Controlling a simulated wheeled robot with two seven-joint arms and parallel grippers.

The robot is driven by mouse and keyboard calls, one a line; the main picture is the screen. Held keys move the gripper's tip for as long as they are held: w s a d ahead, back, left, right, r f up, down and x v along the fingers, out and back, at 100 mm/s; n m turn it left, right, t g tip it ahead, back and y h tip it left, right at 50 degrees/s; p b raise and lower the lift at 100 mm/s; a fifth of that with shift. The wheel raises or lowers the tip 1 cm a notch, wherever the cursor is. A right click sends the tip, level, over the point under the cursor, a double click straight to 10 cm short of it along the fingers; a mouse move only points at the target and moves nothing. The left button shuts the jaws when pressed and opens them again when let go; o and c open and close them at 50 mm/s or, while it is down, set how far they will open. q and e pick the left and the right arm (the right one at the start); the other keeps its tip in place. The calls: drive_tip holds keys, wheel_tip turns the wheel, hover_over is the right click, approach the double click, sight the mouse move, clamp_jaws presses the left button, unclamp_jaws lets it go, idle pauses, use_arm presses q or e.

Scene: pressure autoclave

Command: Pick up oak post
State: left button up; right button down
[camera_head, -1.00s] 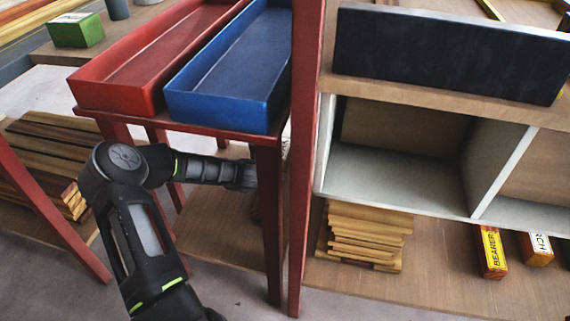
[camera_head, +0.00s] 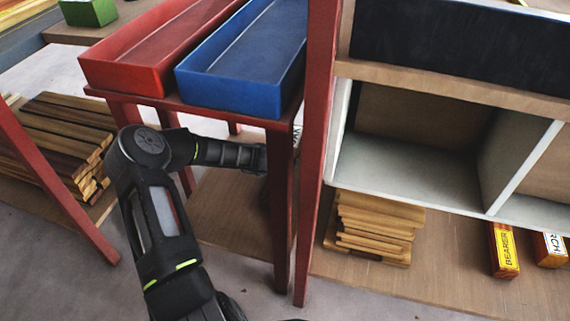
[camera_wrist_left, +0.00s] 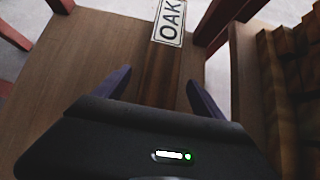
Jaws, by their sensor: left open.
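The oak post shows in the left wrist view as a brown post (camera_wrist_left: 163,62) with a white OAK label (camera_wrist_left: 172,20) at its far end. It lies on a wooden shelf board (camera_wrist_left: 80,60). My left gripper (camera_wrist_left: 159,80) is open, with one finger on each side of the post; I cannot tell if they touch it. In the head view my left arm reaches under the red table, and its gripper is largely hidden behind the front leg. A sliver of the label (camera_head: 297,135) shows there. My right gripper is not in view.
The red table's front leg (camera_head: 280,215) and a red upright (camera_head: 316,150) stand close by my left gripper. A red tray (camera_head: 125,78) and a blue tray (camera_head: 232,98) sit above. Stacked wood (camera_head: 375,228) lies to the right, more planks (camera_head: 62,130) to the left.

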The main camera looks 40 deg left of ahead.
use_arm(q)
drive_tip(key=b+x, duration=0.3)
drive_tip(key=x, duration=0.2)
drive_tip(key=shift+s+d+f, duration=0.1)
drive_tip(key=shift+s+d, duration=0.05)
drive_tip(key=shift+f, duration=0.1)
idle(0.3)
clamp_jaws()
drive_tip(key=shift+w, duration=0.2)
idle(0.8)
